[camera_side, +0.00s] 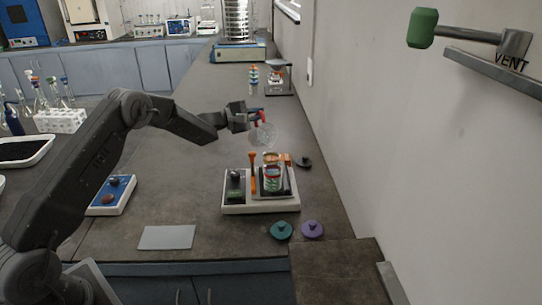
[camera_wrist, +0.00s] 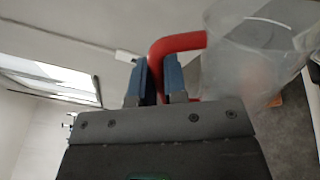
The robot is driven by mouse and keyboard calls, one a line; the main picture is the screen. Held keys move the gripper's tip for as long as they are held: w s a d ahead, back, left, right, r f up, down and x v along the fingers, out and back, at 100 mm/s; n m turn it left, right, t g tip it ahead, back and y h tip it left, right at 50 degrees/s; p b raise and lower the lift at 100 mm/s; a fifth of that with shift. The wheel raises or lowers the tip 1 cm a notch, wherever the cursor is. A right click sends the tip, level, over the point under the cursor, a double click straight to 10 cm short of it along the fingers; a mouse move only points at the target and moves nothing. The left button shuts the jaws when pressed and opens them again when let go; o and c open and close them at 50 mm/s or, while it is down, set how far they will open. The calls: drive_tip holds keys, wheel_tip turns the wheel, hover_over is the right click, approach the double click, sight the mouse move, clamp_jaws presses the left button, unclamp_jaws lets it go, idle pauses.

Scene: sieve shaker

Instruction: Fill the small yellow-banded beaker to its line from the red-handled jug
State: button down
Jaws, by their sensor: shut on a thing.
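My gripper (camera_side: 250,118) is shut on the red handle (camera_side: 260,118) of the clear jug. In the wrist view my gripper (camera_wrist: 156,72) has its two blue fingers on either side of the red handle (camera_wrist: 180,42). The jug (camera_side: 263,137) is held in the air above the white device and looks tilted; its contents are hard to make out. It also shows in the wrist view (camera_wrist: 245,70).
The white device (camera_side: 235,209) has an orange upright post (camera_side: 253,172) beside the beaker. Green (camera_side: 281,230) and purple (camera_side: 312,229) lids lie in front. A grey wall stands close on the right.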

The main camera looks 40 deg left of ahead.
sight(261, 129)
drive_tip(key=shift+s+d+r+m, duration=0.2)
drive_tip(key=shift+d+r+m, duration=0.25)
drive_tip(key=shift+r+m, duration=0.25)
idle(1.3)
drive_tip(key=shift+s+d+f+m, duration=0.15)
drive_tip(key=shift+d+m, duration=0.2)
drive_tip(key=shift+m, duration=0.15)
idle(2.6)
drive_tip(key=shift+a+n, duration=0.25)
drive_tip(key=shift+n, duration=0.05)
drive_tip(key=a+f+n, duration=0.1)
drive_tip(key=w+a+f+n, duration=0.1)
drive_tip(key=n, duration=0.1)
drive_tip(key=shift+w+f, duration=0.1)
drive_tip(key=shift+f, duration=0.3)
drive_tip(key=shift+w+a+f+n, duration=0.15)
drive_tip(key=shift+a+f+n, duration=0.2)
drive_tip(key=shift+n, duration=0.35)
drive_tip(key=shift+w+a+f+n, duration=0.15)
drive_tip(key=shift+a+n, duration=0.25)
drive_tip(key=shift+n, duration=0.3)
drive_tip(key=w+a+f+n, duration=0.2)
drive_tip(key=a+f+n, duration=0.3)
drive_tip(key=n, duration=0.2)
drive_tip(key=shift+w+a+f, duration=0.15)
drive_tip(key=shift+w+f, duration=0.15)
drive_tip(key=shift+f, duration=0.05)
